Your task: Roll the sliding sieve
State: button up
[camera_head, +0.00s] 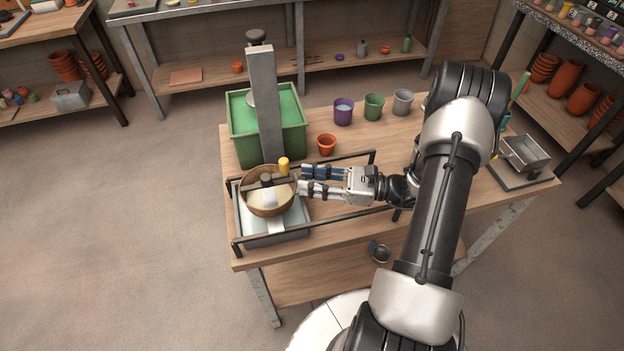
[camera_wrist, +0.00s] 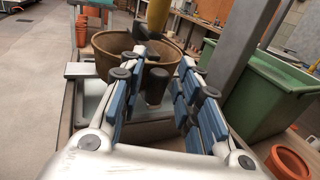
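The sliding sieve is a round brown wooden bowl shape (camera_head: 267,205), pale inside, over a light metal tray (camera_head: 303,222) at the table's left end. The fingers (camera_wrist: 164,62) are spread, with no visible contact on the post.
Black rails (camera_head: 340,220) run along both sides of the tray. A green bin (camera_head: 297,135) and a tall grey post (camera_head: 264,105) stand close behind the sieve. A small terracotta pot (camera_head: 326,145) and several cups sit farther back. A metal box (camera_head: 525,155) is at the right end.

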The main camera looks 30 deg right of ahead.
grip_shut()
dwell(0.3)
jog(key=shift+d, duration=0.15)
jog(key=s+d, duration=0.2)
jog(key=d, duration=0.5)
jog(key=shift+s+d, duration=0.15)
jog(key=shift+d, duration=0.25)
jog(key=shift+o, duration=1.2)
grip_release()
jog(key=v, duration=1.2)
